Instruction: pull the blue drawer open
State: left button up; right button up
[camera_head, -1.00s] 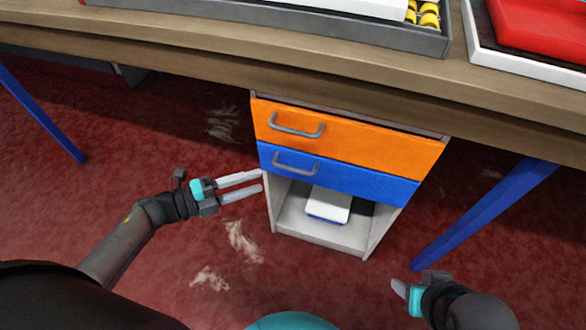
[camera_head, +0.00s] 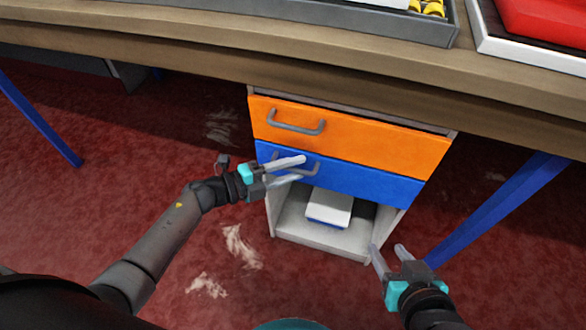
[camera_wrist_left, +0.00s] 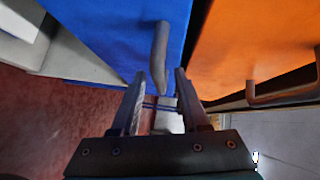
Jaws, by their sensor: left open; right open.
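The blue drawer (camera_head: 365,182) is shut, below the orange drawer in a cabinet under the workbench. Its grey bar handle (camera_head: 312,168) is partly covered by my left gripper in the head view. My left gripper (camera_head: 302,170) is open and in front of this handle. In the left wrist view, the blue drawer (camera_wrist_left: 115,35) fills the upper left, and its handle (camera_wrist_left: 158,60) shows just beyond and between the open fingertips (camera_wrist_left: 157,82). I cannot tell whether they touch it. My right gripper (camera_head: 390,256) is open and empty, near the cabinet's lower right corner.
The orange drawer (camera_head: 350,135) with its own handle (camera_head: 297,122) is shut just above. A white box (camera_head: 330,206) lies in the open compartment below. A blue table leg (camera_head: 500,208) stands to the right.

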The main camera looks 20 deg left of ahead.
pick_arm(q)
jog(key=shift+d, duration=0.1)
jog(key=shift+c, duration=0.2)
grip_shut()
dwell(1.3)
